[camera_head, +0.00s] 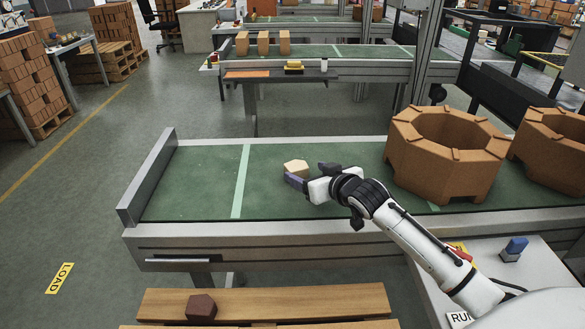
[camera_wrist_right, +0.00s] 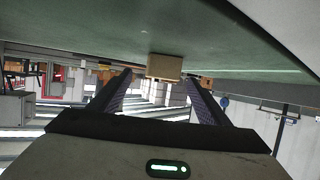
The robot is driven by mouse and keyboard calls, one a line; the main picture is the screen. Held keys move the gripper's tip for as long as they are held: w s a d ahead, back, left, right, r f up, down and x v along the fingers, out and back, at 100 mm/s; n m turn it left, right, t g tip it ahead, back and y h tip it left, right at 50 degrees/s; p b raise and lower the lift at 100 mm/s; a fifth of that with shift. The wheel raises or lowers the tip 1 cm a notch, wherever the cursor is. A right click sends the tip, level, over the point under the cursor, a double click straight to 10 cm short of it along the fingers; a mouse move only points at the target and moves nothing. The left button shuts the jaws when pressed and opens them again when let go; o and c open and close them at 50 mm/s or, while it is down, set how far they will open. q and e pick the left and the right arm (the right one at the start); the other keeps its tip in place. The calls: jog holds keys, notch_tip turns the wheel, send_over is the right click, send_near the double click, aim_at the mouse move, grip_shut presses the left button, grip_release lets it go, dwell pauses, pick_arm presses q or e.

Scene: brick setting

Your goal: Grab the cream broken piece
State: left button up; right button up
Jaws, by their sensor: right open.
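The cream broken piece (camera_head: 296,167) is a small, angular, pale block lying on the green conveyor belt (camera_head: 200,185). It also shows in the right wrist view as a tan block (camera_wrist_right: 165,67), upside down, just past the fingertips. My right gripper (camera_head: 308,174) is open, low over the belt, with its fingers pointing at the piece from the near right side. In the right wrist view the two dark fingers (camera_wrist_right: 160,82) are spread with nothing between them, and the piece lies between their lines. Contact cannot be told. My left gripper is not in view.
A large orange-brown octagonal ring brick (camera_head: 406,172) stands on the belt to the right, with another (camera_head: 560,150) beyond it. A dark red hexagonal piece (camera_head: 201,307) lies on a wooden plank in front. The belt's left part is clear, closed by a metal end plate (camera_head: 148,178).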

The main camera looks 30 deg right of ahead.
aim_at(301, 171)
jog(key=shift+x, duration=3.4)
jog(key=shift+a+f, duration=0.1)
jog(key=shift+a, duration=0.05)
jog(key=c, duration=1.2)
